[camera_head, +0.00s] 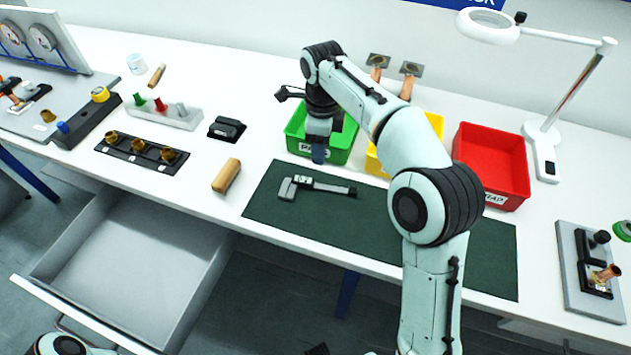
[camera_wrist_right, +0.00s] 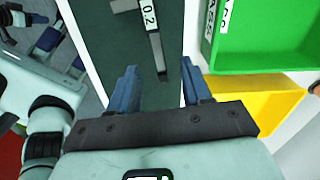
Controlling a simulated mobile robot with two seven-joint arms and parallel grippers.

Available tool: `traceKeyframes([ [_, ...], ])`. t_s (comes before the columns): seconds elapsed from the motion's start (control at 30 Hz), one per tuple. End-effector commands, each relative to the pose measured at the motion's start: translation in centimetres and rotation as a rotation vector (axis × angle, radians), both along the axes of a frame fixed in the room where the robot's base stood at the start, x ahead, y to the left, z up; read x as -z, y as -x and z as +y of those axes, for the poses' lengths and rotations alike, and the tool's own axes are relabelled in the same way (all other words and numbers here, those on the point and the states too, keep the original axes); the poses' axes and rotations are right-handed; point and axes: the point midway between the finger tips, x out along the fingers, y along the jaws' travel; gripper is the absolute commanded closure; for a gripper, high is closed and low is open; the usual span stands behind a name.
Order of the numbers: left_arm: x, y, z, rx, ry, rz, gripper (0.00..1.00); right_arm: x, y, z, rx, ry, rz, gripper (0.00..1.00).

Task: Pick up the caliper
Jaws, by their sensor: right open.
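The caliper (camera_head: 316,186) lies flat on the dark green mat (camera_head: 440,240), near the mat's left end. It is grey and black with a small white label. In the right wrist view part of the caliper (camera_wrist_right: 155,45) shows at the top, beyond the fingers. My right gripper (camera_head: 318,152) is above the table by the front of the green bin, behind and above the caliper. In the wrist view its blue fingers (camera_wrist_right: 158,88) are apart with nothing between them. My left gripper cannot be made out.
The green bin (camera_head: 339,152), a yellow bin (camera_head: 372,165) and a red bin (camera_head: 492,160) stand behind the mat. A wooden-handled piece (camera_head: 227,175) lies left of the mat. An open drawer (camera_head: 120,260) juts out at the front left. My right arm spans the mat's middle.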

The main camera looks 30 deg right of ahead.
Motion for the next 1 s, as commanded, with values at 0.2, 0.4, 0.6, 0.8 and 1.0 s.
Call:
traceKeyframes([
  [0.2,1.5,0.8,0.0,-0.001,0.000,0.009,0.57,4.8,0.2,0.0,-0.001,0.000,0.006,0.51],
  [0.4,1.8,0.9,0.0,0.000,0.000,0.010,0.57,6.6,0.1,0.0,-0.002,0.000,0.003,0.51],
  [0.6,2.3,1.1,0.0,0.000,0.000,0.012,0.57,8.7,0.5,0.4,-0.002,-0.001,0.004,0.51],
  [0.8,2.7,1.2,0.0,0.000,0.001,0.014,0.57,11.4,0.6,0.5,-0.001,-0.001,0.004,0.51],
  [1.0,2.8,1.2,0.0,0.000,0.000,0.014,0.57,11.8,0.6,0.5,-0.002,-0.001,0.001,0.51],
])
